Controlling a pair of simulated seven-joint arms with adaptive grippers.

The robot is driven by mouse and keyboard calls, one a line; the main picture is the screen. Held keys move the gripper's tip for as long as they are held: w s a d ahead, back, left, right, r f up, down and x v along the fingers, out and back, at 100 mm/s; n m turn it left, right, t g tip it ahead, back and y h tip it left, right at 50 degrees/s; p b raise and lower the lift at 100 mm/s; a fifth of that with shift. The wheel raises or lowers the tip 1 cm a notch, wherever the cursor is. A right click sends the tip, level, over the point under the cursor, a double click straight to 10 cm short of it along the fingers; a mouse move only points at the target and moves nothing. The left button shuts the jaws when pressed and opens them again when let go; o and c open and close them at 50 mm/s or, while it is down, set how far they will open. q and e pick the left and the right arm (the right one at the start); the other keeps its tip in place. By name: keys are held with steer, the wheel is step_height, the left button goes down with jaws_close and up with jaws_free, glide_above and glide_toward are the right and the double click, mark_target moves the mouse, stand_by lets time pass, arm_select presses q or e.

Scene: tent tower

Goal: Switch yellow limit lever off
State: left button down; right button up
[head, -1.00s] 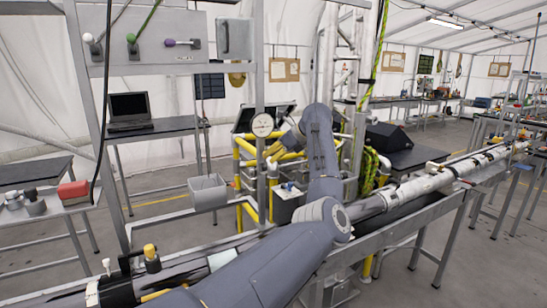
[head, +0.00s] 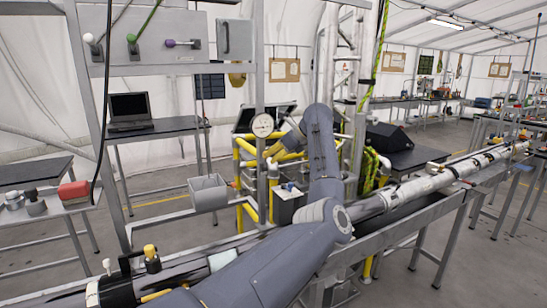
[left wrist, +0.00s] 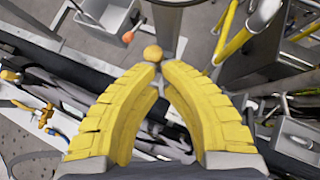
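In the left wrist view, a round yellow-orange knob (left wrist: 153,53) shows right at the fingertips of my left gripper (left wrist: 158,67). The two yellow fingers arch inward and their tips come almost together just below the knob. I cannot tell whether the knob's stem is pinched or only touched. In the head view my left arm reaches up past the pipes, and the left gripper (head: 272,150) is partly seen beside the round gauge (head: 262,125). The knob is not clear there. My right gripper is not in view.
A panel with green-stemmed and purple-knobbed levers (head: 172,43) stands at the upper left. Yellow pipes (head: 246,150) crowd the gripper. A long pipe (head: 420,188) runs along the bench.

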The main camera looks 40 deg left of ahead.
arm_select(q)
steer(key=d+r, duration=0.6)
steer(key=d, duration=0.5)
steer(key=shift+w+d, duration=0.25)
steer(key=shift+w, duration=0.2)
